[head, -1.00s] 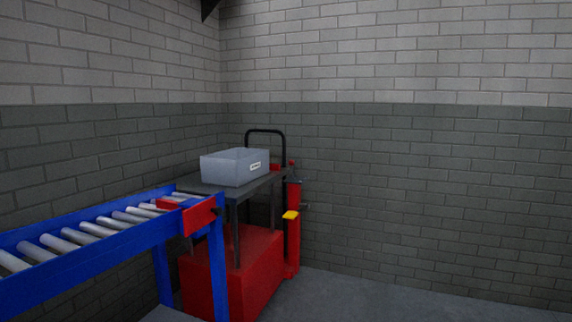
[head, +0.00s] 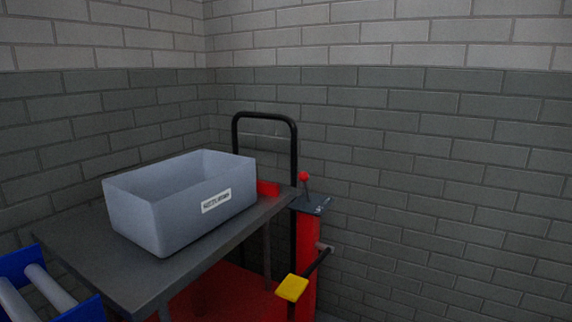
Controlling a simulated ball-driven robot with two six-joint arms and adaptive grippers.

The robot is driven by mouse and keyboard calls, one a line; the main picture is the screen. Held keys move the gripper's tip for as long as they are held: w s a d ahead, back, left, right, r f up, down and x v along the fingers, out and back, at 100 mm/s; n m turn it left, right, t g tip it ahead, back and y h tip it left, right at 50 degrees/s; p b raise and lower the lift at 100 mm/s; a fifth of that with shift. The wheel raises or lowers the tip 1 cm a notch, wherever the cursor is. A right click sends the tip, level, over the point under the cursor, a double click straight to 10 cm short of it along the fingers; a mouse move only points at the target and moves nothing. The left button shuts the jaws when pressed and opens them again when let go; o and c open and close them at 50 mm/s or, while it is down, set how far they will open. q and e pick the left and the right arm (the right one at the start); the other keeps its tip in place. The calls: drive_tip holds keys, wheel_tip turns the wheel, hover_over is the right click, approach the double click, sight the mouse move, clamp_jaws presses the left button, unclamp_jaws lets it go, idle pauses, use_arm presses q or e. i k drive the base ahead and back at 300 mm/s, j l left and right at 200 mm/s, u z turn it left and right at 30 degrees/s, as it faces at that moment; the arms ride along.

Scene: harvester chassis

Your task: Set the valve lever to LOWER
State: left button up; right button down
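The valve lever (head: 305,182) is a short dark stick with a red ball knob, standing roughly upright on a small dark plate (head: 314,204). The plate sits on top of a red post (head: 306,250) at the right end of the cart. White marks show on the plate, but they are too small to read, so I cannot tell which position the lever is in. Neither of my grippers is in view.
A grey bin (head: 160,228) with a white label stands on the dark cart top (head: 75,235). A black handle (head: 265,115) rises behind it. A yellow pedal (head: 292,288) juts out low. The blue roller conveyor (head: 20,265) is at lower left. Brick walls close the corner.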

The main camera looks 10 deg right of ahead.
sight(303, 176)
drive_tip(key=i+l+u, duration=0.3)
drive_tip(key=i+l, duration=0.65)
drive_tip(key=l, duration=0.15)
